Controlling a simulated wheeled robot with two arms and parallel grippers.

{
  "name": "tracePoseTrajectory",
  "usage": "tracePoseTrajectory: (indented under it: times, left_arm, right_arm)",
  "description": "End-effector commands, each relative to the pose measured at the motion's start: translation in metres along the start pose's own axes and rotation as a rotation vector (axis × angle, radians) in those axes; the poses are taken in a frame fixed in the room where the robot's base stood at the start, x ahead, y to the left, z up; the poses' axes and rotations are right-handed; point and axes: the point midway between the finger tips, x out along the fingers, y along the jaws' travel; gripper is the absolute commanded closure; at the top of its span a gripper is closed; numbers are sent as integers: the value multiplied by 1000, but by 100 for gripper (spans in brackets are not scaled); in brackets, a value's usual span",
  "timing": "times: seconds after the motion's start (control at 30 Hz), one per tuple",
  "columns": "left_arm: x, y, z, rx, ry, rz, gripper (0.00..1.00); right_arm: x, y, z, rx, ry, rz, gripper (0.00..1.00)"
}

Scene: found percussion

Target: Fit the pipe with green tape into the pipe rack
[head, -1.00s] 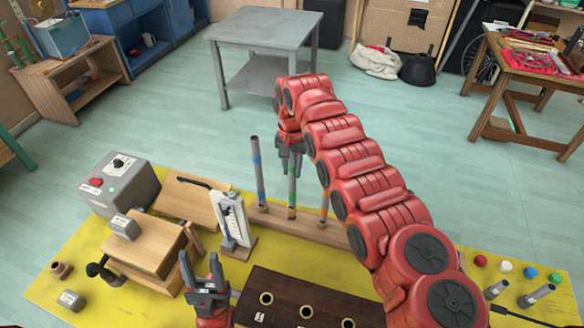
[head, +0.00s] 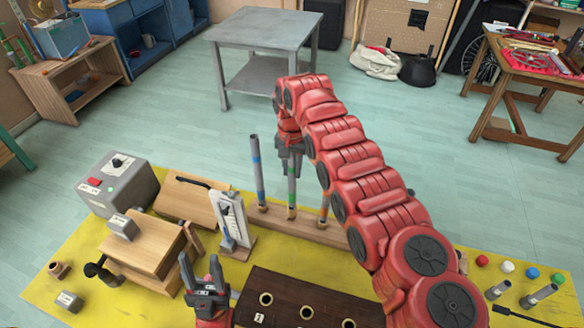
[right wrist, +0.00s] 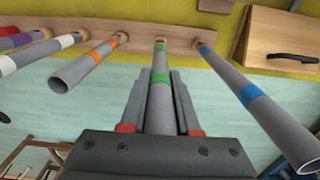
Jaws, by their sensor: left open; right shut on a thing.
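The pipe with green tape (head: 291,188) stands upright at the wooden pipe rack (head: 322,234), between the blue-taped pipe (head: 258,170) and the orange-taped pipe (head: 324,205). My right gripper (head: 290,165) is shut on its upper part. In the right wrist view the green-taped pipe (right wrist: 160,92) runs between the fingers to the rack (right wrist: 180,33). Its lower end meets a collar on the rack; how deep it sits I cannot tell. My left gripper (head: 202,272) is open and empty, low over the front of the yellow-topped table.
Purple- and red-taped pipes (right wrist: 38,52) stand further along the rack. A dark board with holes (head: 300,290) lies in front of it. A white gauge stand (head: 231,220), wooden blocks and a grey box (head: 120,184) stand on the left. My right arm covers the rack's right part.

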Motion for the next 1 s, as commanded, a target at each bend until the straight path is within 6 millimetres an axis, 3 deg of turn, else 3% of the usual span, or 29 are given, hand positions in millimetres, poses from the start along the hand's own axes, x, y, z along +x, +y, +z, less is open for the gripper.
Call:
tracePoseTrajectory:
  times: [1.0]
  left_arm:
    - [-15, 1, 3, 0, 0, 0, 50]
  right_arm:
    - [26, 0, 0, 0, 1, 0, 100]
